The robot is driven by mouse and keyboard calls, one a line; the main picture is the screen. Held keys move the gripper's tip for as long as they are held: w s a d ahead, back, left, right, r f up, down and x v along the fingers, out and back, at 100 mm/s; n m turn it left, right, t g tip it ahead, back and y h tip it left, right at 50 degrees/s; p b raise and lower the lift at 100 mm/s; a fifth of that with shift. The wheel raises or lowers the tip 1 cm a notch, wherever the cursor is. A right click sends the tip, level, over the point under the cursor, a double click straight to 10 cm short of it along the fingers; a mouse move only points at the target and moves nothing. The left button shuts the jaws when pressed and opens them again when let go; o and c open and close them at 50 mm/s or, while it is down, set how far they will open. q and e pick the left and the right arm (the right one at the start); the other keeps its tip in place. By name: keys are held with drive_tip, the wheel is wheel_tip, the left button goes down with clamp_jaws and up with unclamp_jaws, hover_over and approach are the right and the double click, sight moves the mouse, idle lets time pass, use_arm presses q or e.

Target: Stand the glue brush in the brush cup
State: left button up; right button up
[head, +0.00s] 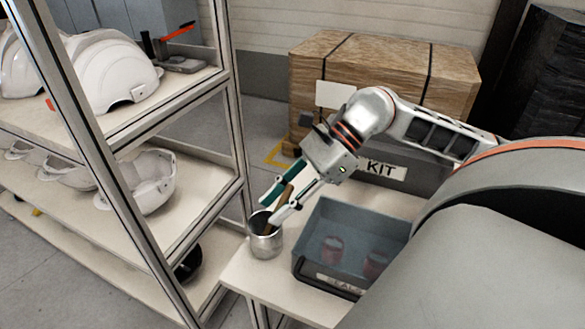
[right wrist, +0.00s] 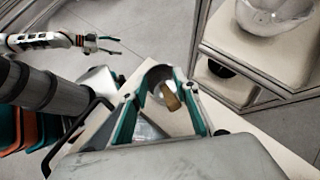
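The brush cup (head: 265,239) is a grey metal cup near the left end of the pale table; it also shows in the right wrist view (right wrist: 153,76). The glue brush (head: 285,200) has a brown wooden handle that leans out of the cup, tilted to the right. Its lower end is hidden in the cup. The handle also shows in the right wrist view (right wrist: 171,96). My right gripper (head: 271,209) is just above the cup, its fingers open on either side of the handle with gaps. My left gripper (right wrist: 108,45) appears open and empty, away from the table, in the right wrist view.
A blue-grey bin (head: 325,219) with red containers stands right of the cup. A metal-framed shelf (head: 245,150) with white helmet shells (head: 112,72) stands close on the left.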

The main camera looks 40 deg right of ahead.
drive_tip(key=v, duration=1.1)
drive_tip(key=shift+d+r, duration=0.25)
drive_tip(key=shift+s+a+f, duration=0.1)
drive_tip(key=shift+s, duration=0.05)
idle(0.6)
